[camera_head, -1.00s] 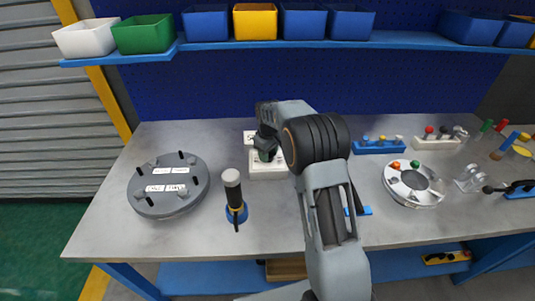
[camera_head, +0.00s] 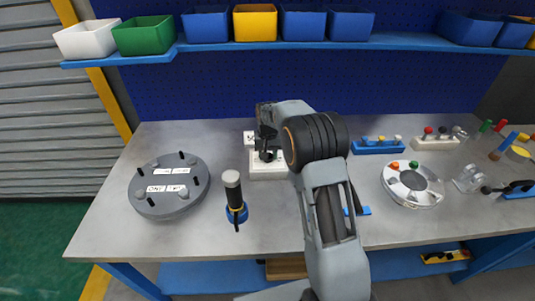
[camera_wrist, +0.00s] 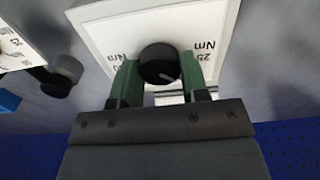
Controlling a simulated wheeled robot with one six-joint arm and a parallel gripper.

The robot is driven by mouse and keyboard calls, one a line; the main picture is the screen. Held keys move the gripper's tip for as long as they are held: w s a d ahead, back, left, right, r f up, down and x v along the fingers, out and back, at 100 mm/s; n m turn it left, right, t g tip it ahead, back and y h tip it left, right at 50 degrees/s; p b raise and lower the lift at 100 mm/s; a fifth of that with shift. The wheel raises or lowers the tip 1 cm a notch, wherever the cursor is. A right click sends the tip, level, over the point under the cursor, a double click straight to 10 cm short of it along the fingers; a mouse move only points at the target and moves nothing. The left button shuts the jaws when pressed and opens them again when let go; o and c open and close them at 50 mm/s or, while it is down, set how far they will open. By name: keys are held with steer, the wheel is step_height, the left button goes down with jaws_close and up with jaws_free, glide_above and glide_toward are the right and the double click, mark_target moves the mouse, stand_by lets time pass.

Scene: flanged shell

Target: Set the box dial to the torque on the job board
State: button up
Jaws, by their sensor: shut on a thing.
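The white dial box (camera_head: 268,174) stands at the middle of the bench, partly hidden by my arm. In the wrist view the box's white face (camera_wrist: 108,33) carries upside-down labels, one reading 25 Nm and another partly covered Nm label. My gripper (camera_wrist: 160,72) has its green fingers closed on either side of the round black dial (camera_wrist: 159,62). A pale pointer line shows on the dial toward the lower right of the picture. In the head view my gripper (camera_head: 267,151) is at the box. No job board can be made out for certain.
A grey round flange (camera_head: 155,207) with pegs and white labels lies left. A black-handled tool (camera_head: 233,188) stands upright in a blue holder near the box. A metal ring (camera_head: 412,198) and several small parts lie right. Bins line the shelf (camera_head: 400,43) above.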

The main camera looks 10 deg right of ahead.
steer(key=shift+m, duration=1.6)
steer(key=o, duration=0.9)
steer(key=shift+o, duration=0.2)
steer(key=shift+r, duration=0.15)
step_height(320, 180, up, 14)
steer(key=shift+f, duration=0.2)
